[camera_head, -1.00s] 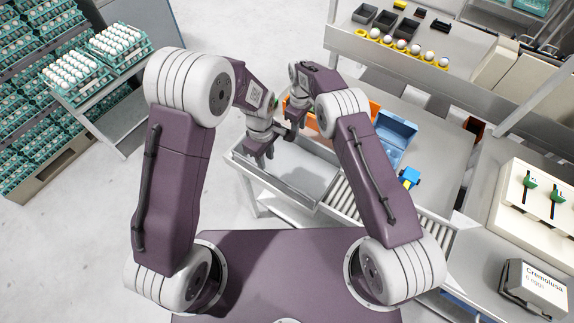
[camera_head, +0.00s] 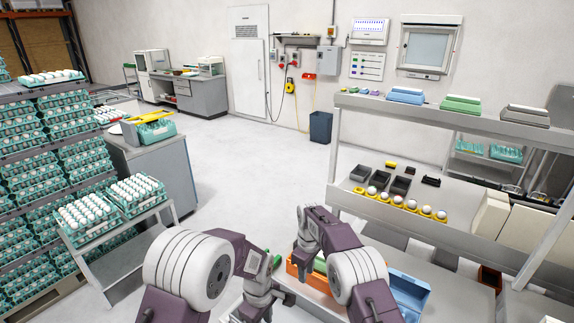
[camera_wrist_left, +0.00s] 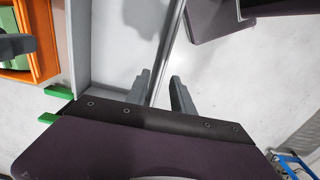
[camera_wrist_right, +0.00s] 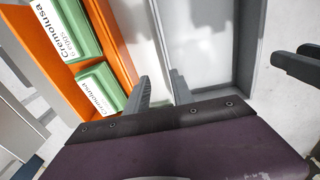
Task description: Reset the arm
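My left gripper (camera_wrist_left: 160,84) is open and empty in the left wrist view. Its two grey fingers stand apart above the rim of a grey tray (camera_wrist_left: 82,45). My right gripper (camera_wrist_right: 159,86) is also open and empty in the right wrist view, over the same tray beside an orange crate (camera_wrist_right: 113,45). In the head view both arms are bent forward, with the hands close together at the bottom centre. The fingertips are hard to make out there.
Green egg cartons (camera_wrist_right: 98,88) lie in the orange crate. A blue crate (camera_head: 408,290) stands right of my right arm. A shelf unit (camera_head: 450,118) with eggs in a yellow holder is at the right. Stacked egg trays (camera_head: 45,150) fill the left; open floor lies between.

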